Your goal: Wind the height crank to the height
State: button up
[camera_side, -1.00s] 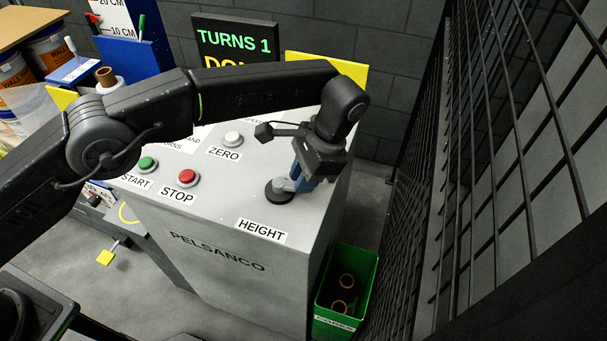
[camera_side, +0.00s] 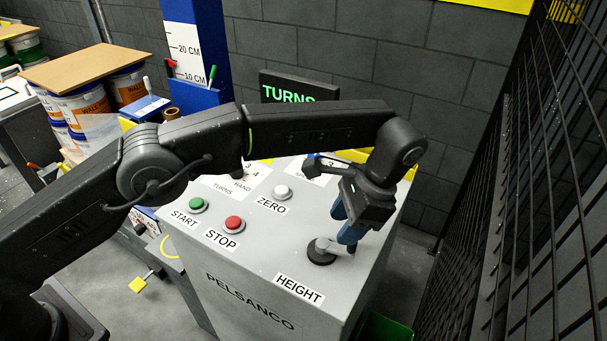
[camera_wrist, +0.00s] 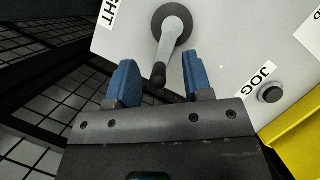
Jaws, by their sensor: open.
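The height crank (camera_side: 320,256) is a grey lever on a dark round base, on the machine's top beside the HEIGHT label (camera_side: 300,289). In the wrist view the crank arm (camera_wrist: 171,30) ends in a dark knob (camera_wrist: 158,75). My gripper (camera_side: 345,230) is above the crank's knob end in the side view, its blue fingers apart. In the wrist view the knob lies between the fingers of my gripper (camera_wrist: 158,68), with gaps on both sides. A red pointer (camera_side: 170,64) is between 10 CM and 20 CM on the height scale (camera_side: 187,50).
Green START (camera_side: 197,204), red STOP (camera_side: 234,223) and white ZERO (camera_side: 282,191) buttons are near the crank. My arm partly hides the TURNS display (camera_side: 288,94). A mesh fence (camera_side: 505,170) stands at the right, with a green bin (camera_side: 385,328) below.

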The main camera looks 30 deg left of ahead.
jog(key=w+a+r, duration=0.1)
jog(key=a+r, duration=0.5)
jog(key=a, duration=0.4)
jog(key=shift+w+a+r, duration=0.15)
jog(key=shift+w+a, duration=0.15)
notch_tip(320, 180, up, 2)
jog(key=n+t+h, duration=0.2)
jog(key=n+h, duration=0.1)
jog(key=n, duration=1)
send_over(345, 248)
jog(key=d+n, duration=0.1)
jog(key=shift+t+h, duration=0.3)
jog(key=shift+h, duration=0.1)
notch_tip(345, 248, down, 13)
jog(key=shift+s+d+f, duration=0.1)
jog(key=shift+d+f, duration=0.05)
grip_shut()
